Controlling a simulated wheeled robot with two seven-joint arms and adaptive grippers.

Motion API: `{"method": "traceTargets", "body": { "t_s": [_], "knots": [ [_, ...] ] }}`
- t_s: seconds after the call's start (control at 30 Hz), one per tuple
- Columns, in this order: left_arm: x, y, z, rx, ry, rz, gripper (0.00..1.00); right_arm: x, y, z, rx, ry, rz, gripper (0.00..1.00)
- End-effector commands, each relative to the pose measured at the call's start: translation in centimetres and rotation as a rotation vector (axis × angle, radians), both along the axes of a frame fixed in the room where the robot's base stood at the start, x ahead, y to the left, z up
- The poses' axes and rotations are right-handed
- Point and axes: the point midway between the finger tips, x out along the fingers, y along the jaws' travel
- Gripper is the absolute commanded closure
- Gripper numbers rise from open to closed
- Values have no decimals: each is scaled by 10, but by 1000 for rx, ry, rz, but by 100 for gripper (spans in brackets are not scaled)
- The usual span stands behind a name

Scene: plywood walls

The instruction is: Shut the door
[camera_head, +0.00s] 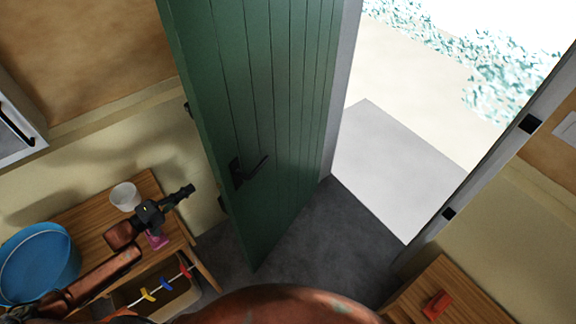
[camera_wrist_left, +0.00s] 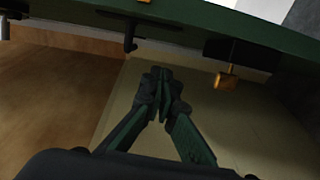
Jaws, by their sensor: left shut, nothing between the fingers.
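The green plank door (camera_head: 265,110) stands open, swung into the room, with the doorway to its right. Its black lever handle (camera_head: 249,170) is on the face towards the doorway. My left gripper (camera_head: 190,189) is shut and empty, to the left of the door and apart from it, above a small wooden table. In the left wrist view the shut fingers (camera_wrist_left: 162,76) point towards the green door (camera_wrist_left: 190,32), which crosses the top. A brass-coloured knob or latch piece (camera_wrist_left: 228,80) hangs there to the right of the fingertips. My right gripper is not in view.
The wooden table (camera_head: 78,212) at lower left holds a blue tub (camera_head: 40,262) and a white cup (camera_head: 125,196). Another wooden table (camera_head: 455,290) with a red object (camera_head: 437,304) stands at lower right. Dark floor (camera_head: 325,235) between door and doorway is clear.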

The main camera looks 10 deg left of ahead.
Motion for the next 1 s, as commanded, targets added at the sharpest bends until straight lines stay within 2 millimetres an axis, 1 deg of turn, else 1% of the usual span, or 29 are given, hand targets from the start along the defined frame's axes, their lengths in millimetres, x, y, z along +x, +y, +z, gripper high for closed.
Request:
{"method": "traceTargets", "body": {
  "t_s": [0.03, 0.1, 0.17, 0.27, 0.37, 0.7, 0.83, 1.0],
  "knots": [
    [0, 4, 9, -23, 0, -15, 100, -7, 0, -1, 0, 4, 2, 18],
    [0, 5, 16, -49, 0, -27, 100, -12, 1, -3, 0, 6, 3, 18],
    [3, 4, 19, -59, -1, -33, 100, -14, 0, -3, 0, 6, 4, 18],
    [11, -2, 19, -63, -2, -34, 100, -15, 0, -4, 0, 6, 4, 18],
    [26, -12, 19, -64, -3, -34, 100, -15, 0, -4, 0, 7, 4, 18],
    [83, -53, 19, -62, -3, -34, 100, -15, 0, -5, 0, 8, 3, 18],
    [73, -72, 19, -63, 1, -34, 100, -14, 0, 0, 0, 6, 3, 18],
    [68, -86, 19, -60, 1, -34, 100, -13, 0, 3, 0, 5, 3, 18]
  ]
}}
